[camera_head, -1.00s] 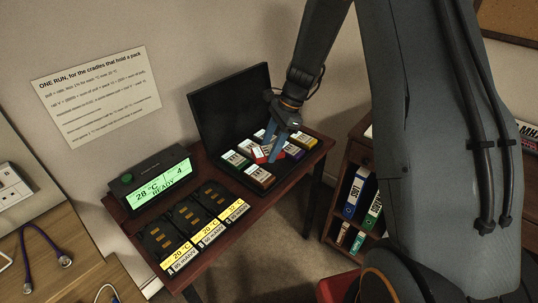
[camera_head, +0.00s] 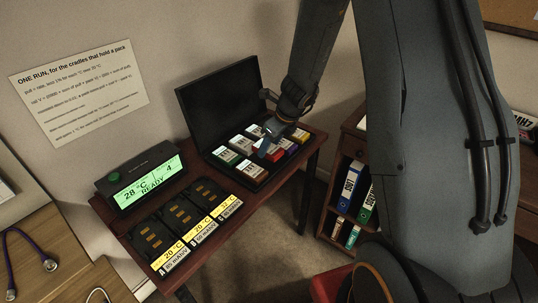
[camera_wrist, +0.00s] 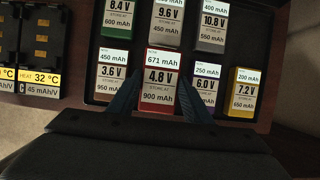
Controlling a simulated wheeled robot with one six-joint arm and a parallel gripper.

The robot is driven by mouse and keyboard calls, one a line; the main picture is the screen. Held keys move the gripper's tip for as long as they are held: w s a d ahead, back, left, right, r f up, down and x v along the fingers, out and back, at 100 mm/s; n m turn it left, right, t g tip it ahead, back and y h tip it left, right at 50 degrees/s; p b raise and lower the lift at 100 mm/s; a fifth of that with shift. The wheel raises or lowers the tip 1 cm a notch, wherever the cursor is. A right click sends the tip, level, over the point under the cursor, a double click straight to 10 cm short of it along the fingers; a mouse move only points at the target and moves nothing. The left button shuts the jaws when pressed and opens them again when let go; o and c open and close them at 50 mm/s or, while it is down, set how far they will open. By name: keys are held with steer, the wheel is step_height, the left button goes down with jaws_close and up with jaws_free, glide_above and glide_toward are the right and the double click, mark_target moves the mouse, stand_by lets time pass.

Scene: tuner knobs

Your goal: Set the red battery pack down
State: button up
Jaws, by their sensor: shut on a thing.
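The red battery pack (camera_wrist: 158,84), labelled 4.8 V, 671 mAh and 900 mAh, is between the two fingers of my gripper (camera_wrist: 157,104) in the wrist view. The gripper is shut on it. The pack is in line with the front row of packs in the open black case (camera_head: 216,96); I cannot tell whether it touches the case floor. In the head view my gripper (camera_head: 269,146) hides most of the pack, and only a bit of red (camera_head: 277,155) shows.
Other packs surround it closely: a 3.6 V pack (camera_wrist: 111,72), a 6.0 V pack (camera_wrist: 206,85) and a yellow one (camera_wrist: 243,94). Three black cradles (camera_head: 184,211) with yellow labels stand left, all empty. A display (camera_head: 143,180) reading 28 °C, READY stands behind them.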

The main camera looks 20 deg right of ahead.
mark_target(272, 149)
steer(key=shift+f+b, duration=0.5)
steer(key=shift+f, duration=1.25)
steer(key=shift+f, duration=0.15)
steer(key=o, duration=1.2)
steer(key=shift+c, duration=0.2)
steer(key=p+v, duration=0.2)
steer(key=v, duration=1)
steer(key=s+a+r+n+g+h, duration=0.1)
steer(key=s+r+n, duration=0.1)
steer(key=s+n, duration=0.8)
steer(key=s+a+r+n+g+h, duration=0.1)
steer(key=s+r+n+g, duration=0.1)
steer(key=s+n, duration=0.9)
steer(key=shift+s+a+r+n+h, duration=0.25)
steer(key=shift+a+n+h, duration=0.1)
steer(key=shift+n, duration=3.65)
